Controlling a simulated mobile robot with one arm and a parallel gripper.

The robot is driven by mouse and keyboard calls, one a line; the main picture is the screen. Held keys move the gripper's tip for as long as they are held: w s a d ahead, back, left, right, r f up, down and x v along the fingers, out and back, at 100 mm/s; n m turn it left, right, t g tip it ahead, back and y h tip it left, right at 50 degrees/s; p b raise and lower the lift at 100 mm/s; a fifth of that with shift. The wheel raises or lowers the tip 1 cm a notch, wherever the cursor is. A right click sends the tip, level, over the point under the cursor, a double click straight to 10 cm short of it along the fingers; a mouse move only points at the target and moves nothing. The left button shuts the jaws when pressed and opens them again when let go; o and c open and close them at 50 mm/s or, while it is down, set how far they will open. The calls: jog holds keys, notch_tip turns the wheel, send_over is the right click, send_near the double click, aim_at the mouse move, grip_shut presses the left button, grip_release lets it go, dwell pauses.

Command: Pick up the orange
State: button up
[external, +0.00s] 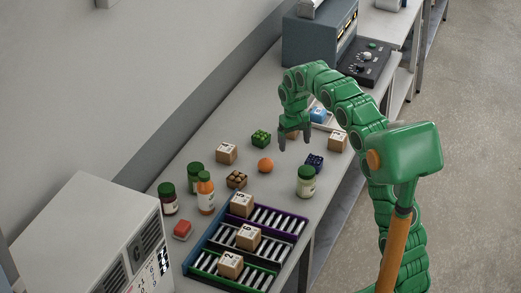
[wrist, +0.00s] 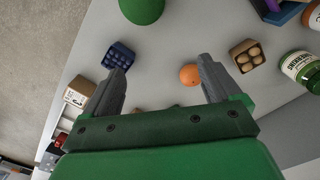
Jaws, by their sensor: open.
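The orange (external: 265,165) is a small round fruit on the grey table in the external view, left of and below my gripper (external: 294,138). In the wrist view the orange (wrist: 190,74) lies beyond the jaws, nearer the right finger. My gripper (wrist: 160,88) is open there, with a wide empty gap between its two grey fingers. It is apart from the orange, and nothing is held.
A green block-like item (external: 260,138), a brown egg carton (external: 236,180), a dark blue carton (external: 314,162) and a green-lidded jar (external: 306,186) stand around the orange. A roller rack (external: 210,240) holds several numbered boxes. Bare table surrounds the orange closely.

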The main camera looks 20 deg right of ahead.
send_over(266, 159)
jog(key=shift+n, duration=0.3)
jog(key=f, duration=0.7)
jog(key=shift+w+d+f, duration=0.1)
jog(key=shift+d+f, duration=0.25)
jog(key=shift+f, duration=0.05)
jog(key=shift+w+a+f, duration=0.1)
jog(key=shift+f, duration=1.1)
jog(key=shift+s+a+f, duration=0.1)
jog(key=shift+a+f, duration=0.1)
jog(key=shift+f, duration=1.2)
jog(key=shift+s+a+f, duration=0.1)
jog(key=shift+a+f, duration=0.05)
jog(key=shift+f, duration=1.25)
jog(key=shift+c, duration=0.3)
jog(key=c, duration=1.1)
jog(key=shift+c, duration=0.2)
jog(key=shift+r, duration=0.1)
